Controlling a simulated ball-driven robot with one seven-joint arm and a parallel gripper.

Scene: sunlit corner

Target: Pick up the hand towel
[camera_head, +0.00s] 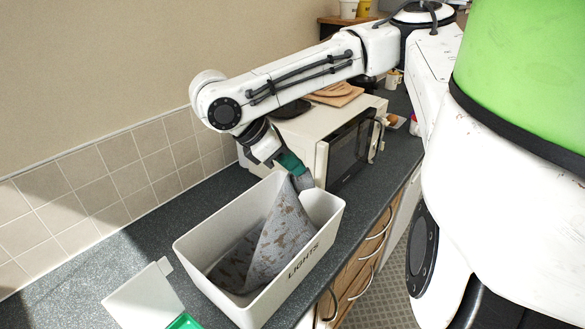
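The hand towel (275,242) is grey with a brown pattern. It hangs in a steep fold inside a white bin (211,241) marked "LIGHTS" on the counter. Its upper corner rises to a peak at my gripper (295,178), and its lower part is still inside the bin. My gripper, with a teal section, points down over the bin's far end and is shut on that corner. The exact contact between the fingertips and the cloth is small and partly hidden.
A white microwave (314,148) stands just behind the bin, with a wooden board (335,94) on top. A white open box (147,298) with something green is at front left. The tiled wall (95,185) runs along the left. Dark counter (135,236) is clear between wall and bin.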

